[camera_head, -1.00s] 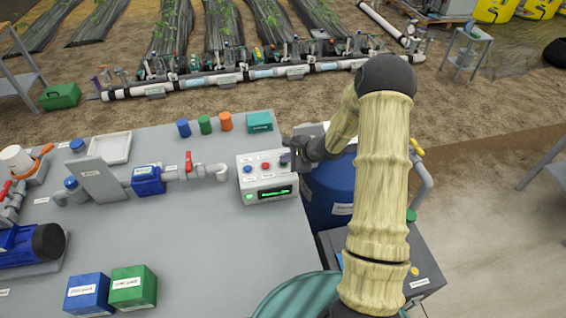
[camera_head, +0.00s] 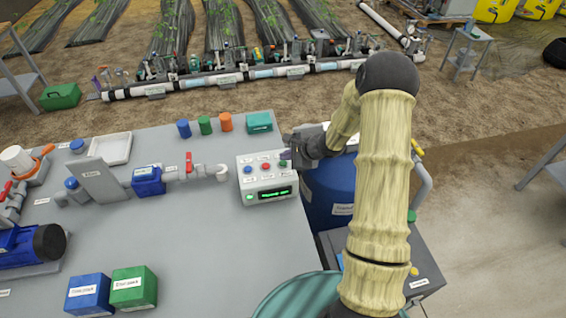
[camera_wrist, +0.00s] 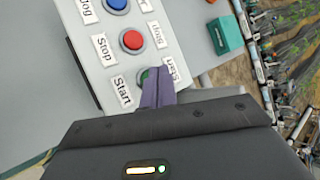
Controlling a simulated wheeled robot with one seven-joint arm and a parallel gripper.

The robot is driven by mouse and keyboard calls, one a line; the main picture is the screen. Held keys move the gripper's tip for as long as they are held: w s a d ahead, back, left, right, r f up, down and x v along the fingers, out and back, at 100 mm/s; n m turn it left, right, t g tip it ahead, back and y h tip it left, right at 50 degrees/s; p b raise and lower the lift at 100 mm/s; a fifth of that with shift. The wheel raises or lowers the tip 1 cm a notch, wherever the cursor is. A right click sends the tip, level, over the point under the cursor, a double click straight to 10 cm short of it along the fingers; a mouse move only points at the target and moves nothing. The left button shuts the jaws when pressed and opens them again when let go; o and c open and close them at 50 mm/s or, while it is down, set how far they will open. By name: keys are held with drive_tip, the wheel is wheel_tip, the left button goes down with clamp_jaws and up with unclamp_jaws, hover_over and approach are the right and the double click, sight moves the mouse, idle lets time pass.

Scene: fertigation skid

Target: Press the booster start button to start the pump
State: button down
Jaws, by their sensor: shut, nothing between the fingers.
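The grey control box (camera_head: 267,178) stands at the right edge of the bench. Its sloped face has a blue, a red and a green button (camera_head: 283,163) in a row. In the wrist view, the green button (camera_wrist: 144,76) sits beside the "Start" label (camera_wrist: 122,91) and is partly hidden by my fingers. The red button (camera_wrist: 132,40) is beside the "Stop" label. My gripper (camera_wrist: 157,84) is shut and empty, its purple fingertips over or right beside the green button. I cannot tell whether they touch it. My gripper also shows at the box's right side in the head view (camera_head: 288,153).
A teal box (camera_head: 259,122) and blue, green and orange cylinders stand behind the control box. Pipework with a red-handled valve (camera_head: 189,163) lies to its left. A blue drum (camera_head: 328,190) stands right of the bench. The bench's middle is clear.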

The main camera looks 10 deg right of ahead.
sight(286, 164)
drive_tip(key=shift+r+p, duration=1.25)
drive_tip(key=shift+r, duration=1.3)
drive_tip(key=s+r+n+g+h, duration=0.1)
drive_tip(key=s+r+n+h, duration=0.1)
drive_tip(key=s+r+n, duration=0.2)
drive_tip(key=s+r+n+g+h, duration=0.1)
drive_tip(key=s+r+n, duration=0.3)
drive_tip(key=s+n, duration=0.4)
drive_tip(key=s+r+n+g+h, duration=0.2)
drive_tip(key=s+n, duration=0.4)
drive_tip(key=s, duration=0.8)
wheel_tip(286, 164, up, 3)
drive_tip(key=shift+s+a+f+n+h, duration=0.1)
drive_tip(key=shift+s+a+n+h, duration=0.2)
drive_tip(key=shift+a+h, duration=0.25)
drive_tip(key=shift+d, duration=0.1)
